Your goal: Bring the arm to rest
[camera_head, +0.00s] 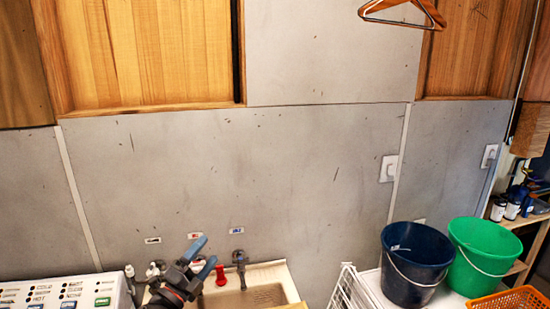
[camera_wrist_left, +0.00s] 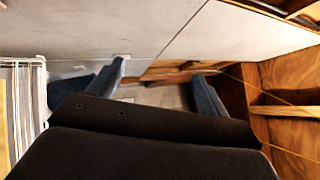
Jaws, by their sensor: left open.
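My left gripper (camera_head: 200,258) is at the lower left of the head view, in front of the sink. Its two blue fingers are apart with nothing between them. In the left wrist view the gripper (camera_wrist_left: 165,88) also shows open and empty, with its fingers spread in front of the grey wall and wooden boards. My right gripper is not in either view.
A sink (camera_head: 252,297) with taps stands behind the gripper. A white control panel (camera_head: 60,293) is at the lower left. A dark blue bucket (camera_head: 412,262), a green bucket (camera_head: 482,255) and an orange basket (camera_head: 512,300) are at the right. Hangers (camera_head: 402,12) hang above.

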